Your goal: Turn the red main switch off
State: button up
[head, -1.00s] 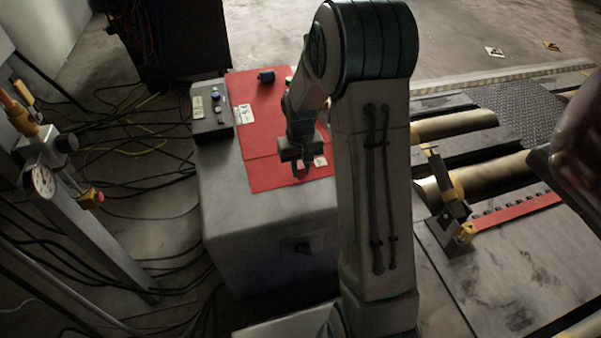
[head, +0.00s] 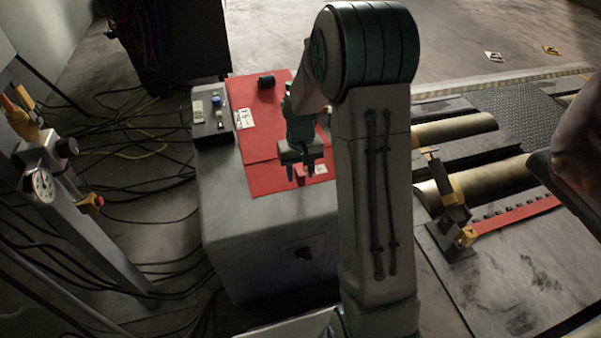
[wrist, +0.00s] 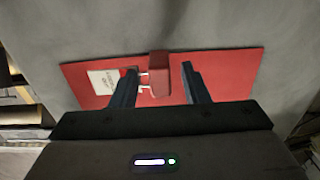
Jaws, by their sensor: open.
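The red main switch (wrist: 159,85) shows in the wrist view as a raised red block on a flat red plate (wrist: 220,75) with a white label. My gripper (wrist: 160,69) is open, with one dark finger on each side of the red block. I cannot tell whether either finger touches it. In the head view my gripper (head: 303,175) hangs over the near end of the red surface (head: 262,180) on top of the grey cabinet, and it largely hides the switch.
A dark control box (head: 211,128) with a blue button stands left of the red surface. A dark blue cylinder (head: 266,81) is at its far end. A post with a gauge (head: 43,186) and cables are at left. Rollers (head: 455,130) lie to the right.

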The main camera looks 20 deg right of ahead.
aim_at(300, 172)
notch_tip(300, 172, up, 10)
jog(key=p, duration=0.3)
jog(key=s+a+r, duration=0.1)
jog(key=s+r, duration=0.2)
jog(key=s, duration=0.8)
jog(key=s+a+r+t, duration=0.1)
jog(key=s+r, duration=0.3)
jog(key=s, duration=0.7)
jog(key=shift+s+a+r, duration=0.15)
jog(key=shift+a, duration=0.5)
jog(key=shift+c, duration=0.5)
jog(key=shift+a, duration=0.1)
